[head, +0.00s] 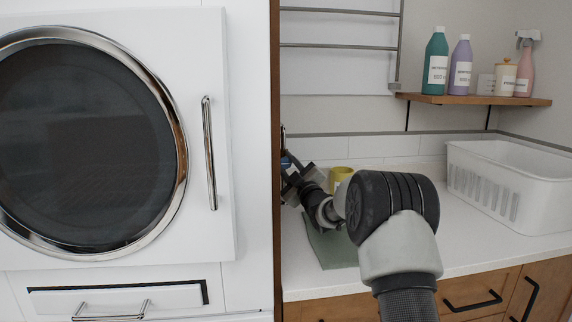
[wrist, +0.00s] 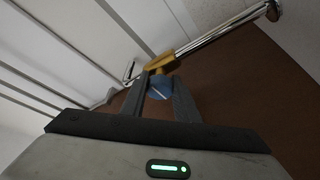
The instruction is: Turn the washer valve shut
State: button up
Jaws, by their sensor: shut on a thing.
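The washer valve shows in the wrist view as a brass body (wrist: 160,63) with a blue handle (wrist: 160,87) and a chrome pipe (wrist: 220,33) running to the upper right. My gripper (wrist: 161,97) is shut on the blue handle, one finger at each side of it. In the head view my gripper (head: 288,164) is at the edge of the brown side panel, low at the wall behind the counter. The valve body is mostly hidden there by the panel and my gripper.
A white washer with a round dark door (head: 80,145) stands left of the brown panel (head: 275,120). A yellow cup (head: 341,176) and a green mat (head: 333,247) are close to my arm. A white basket (head: 510,190) stands right. Bottles stand on a wooden shelf (head: 475,100); a rack (head: 340,45) hangs above.

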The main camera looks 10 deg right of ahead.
jog(key=o, duration=1)
jog(key=shift+o, duration=0.2)
jog(key=shift+s, duration=0.15)
jog(key=p+v, duration=0.1)
jog(key=v, duration=1)
jog(key=shift+s+d, duration=0.15)
jog(key=shift+s, duration=0.2)
jog(key=shift+f, duration=0.15)
